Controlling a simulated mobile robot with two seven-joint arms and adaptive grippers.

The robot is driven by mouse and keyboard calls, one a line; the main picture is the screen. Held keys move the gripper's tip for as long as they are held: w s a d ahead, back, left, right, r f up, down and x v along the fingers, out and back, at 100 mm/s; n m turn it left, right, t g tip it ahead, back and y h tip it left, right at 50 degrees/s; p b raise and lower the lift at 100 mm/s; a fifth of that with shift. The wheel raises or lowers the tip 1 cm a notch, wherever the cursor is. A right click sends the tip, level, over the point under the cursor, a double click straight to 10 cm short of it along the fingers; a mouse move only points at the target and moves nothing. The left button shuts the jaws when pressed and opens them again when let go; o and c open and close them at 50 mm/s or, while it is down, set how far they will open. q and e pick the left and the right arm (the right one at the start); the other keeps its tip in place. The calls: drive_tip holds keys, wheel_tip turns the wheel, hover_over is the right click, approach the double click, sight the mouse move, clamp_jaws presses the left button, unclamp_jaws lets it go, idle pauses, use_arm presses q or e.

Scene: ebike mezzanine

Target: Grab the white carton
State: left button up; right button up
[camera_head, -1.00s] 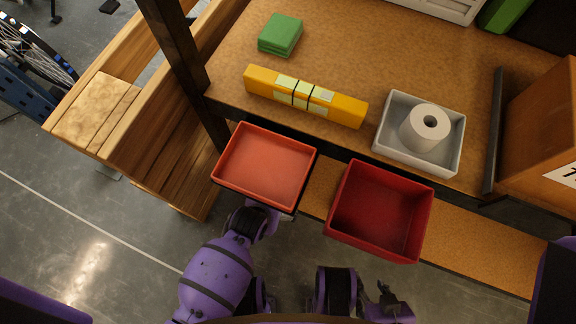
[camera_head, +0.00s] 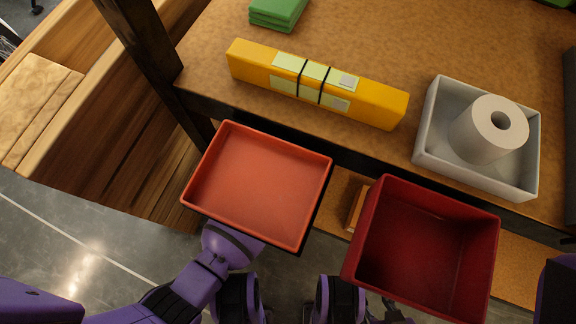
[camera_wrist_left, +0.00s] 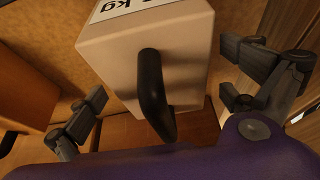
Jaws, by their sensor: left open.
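The white carton (camera_wrist_left: 188,55) fills the upper middle of the left wrist view, with a black "kg" print on its top edge. My left gripper (camera_wrist_left: 163,88) is open, its dark fingers on either side of the carton, apart from it as far as I can tell. In the head view the carton and left gripper are hidden below the orange-red tray. My right gripper (camera_head: 388,309) is partly seen at the bottom edge, its jaws unclear.
The orange-red tray (camera_head: 258,183) and a deep red bin (camera_head: 425,245) hang at the bench's front edge. On the bench (camera_head: 365,45) lie a yellow box (camera_head: 375,102), a grey bin (camera_head: 428,140) with a white roll (camera_head: 482,135), and green pads (camera_head: 277,12). An orange-brown box stands left in the wrist view (camera_wrist_left: 30,85).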

use_arm(q)
drive_tip(key=shift+w+d+f, duration=0.1)
drive_tip(key=shift+w+f, duration=0.05)
drive_tip(key=shift+f, duration=0.35)
drive_tip(key=shift+r, duration=0.15)
drive_tip(key=c, duration=1.8)
drive_tip(key=shift+c, duration=0.2)
